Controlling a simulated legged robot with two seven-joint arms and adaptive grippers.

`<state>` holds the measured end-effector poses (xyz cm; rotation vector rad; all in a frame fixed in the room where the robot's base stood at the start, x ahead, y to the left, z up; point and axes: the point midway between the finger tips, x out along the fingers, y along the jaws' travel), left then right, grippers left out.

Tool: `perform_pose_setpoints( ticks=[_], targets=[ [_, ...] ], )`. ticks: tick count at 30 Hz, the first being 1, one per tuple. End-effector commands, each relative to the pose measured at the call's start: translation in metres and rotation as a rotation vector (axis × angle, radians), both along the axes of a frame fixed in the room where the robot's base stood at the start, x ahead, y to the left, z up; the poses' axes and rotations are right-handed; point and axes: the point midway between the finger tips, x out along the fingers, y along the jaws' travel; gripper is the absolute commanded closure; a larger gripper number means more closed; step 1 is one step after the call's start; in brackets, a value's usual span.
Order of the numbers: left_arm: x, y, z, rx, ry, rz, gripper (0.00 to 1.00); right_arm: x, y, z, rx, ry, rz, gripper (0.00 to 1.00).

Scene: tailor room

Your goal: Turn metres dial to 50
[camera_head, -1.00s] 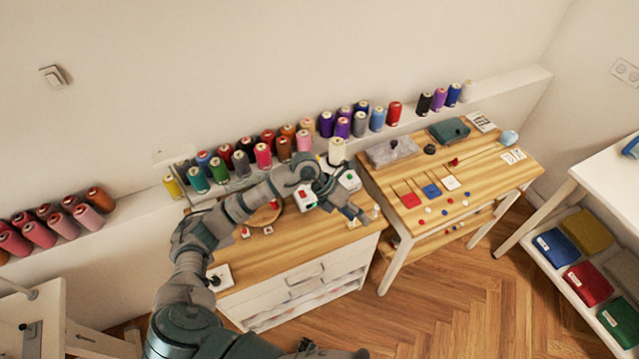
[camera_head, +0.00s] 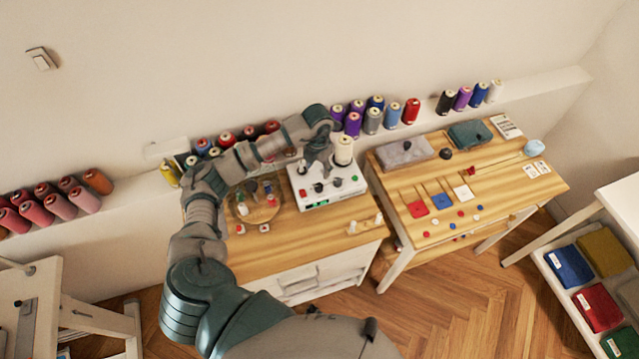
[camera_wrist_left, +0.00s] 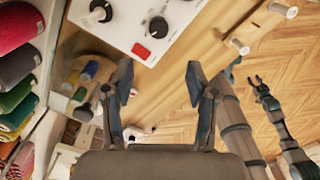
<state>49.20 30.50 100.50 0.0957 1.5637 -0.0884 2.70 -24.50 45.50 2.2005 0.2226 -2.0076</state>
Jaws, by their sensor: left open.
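The white control box (camera_head: 345,187) stands at the back of the wooden table, with black knobs, a red button, a green light and a cream thread cone on it. In the left wrist view its panel (camera_wrist_left: 128,35) shows two black knobs, one at the top edge (camera_wrist_left: 101,10) and one nearer (camera_wrist_left: 158,27), beside a red rectangle (camera_wrist_left: 141,50). I cannot read which is the metres dial or its setting. My left gripper (camera_head: 318,168) is open above the box; the left wrist view shows its spread fingers (camera_wrist_left: 158,85) with nothing between.
A round wooden tray (camera_head: 262,212) with small spools sits left of the box. Thread cones line the wall ledge (camera_head: 530,92). A second table (camera_head: 430,235) with cloth squares stands to the right.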

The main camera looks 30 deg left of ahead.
Motion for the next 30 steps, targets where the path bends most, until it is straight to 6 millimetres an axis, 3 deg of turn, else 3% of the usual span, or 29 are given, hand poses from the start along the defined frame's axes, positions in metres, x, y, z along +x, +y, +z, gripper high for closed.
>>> perform_pose_setpoints(
  ticks=[6,15,27,30],
  targets=[
    [-0.001,-0.002,-0.053,-0.001,0.004,0.001,0.42,0.003,0.001,0.006,0.003,-0.003,0.0,0.6],
    [0.0,-0.005,-0.1,0.003,0.0,0.0,0.42,0.002,0.001,0.01,0.004,-0.003,0.0,0.6],
    [0.0,-0.001,-0.111,0.0,-0.001,0.0,0.42,0.002,-0.001,0.01,0.002,-0.003,0.0,0.6],
    [0.0,-0.001,-0.11,0.0,-0.001,0.0,0.65,0.002,-0.001,0.01,0.001,-0.003,0.0,0.6]
  ],
)
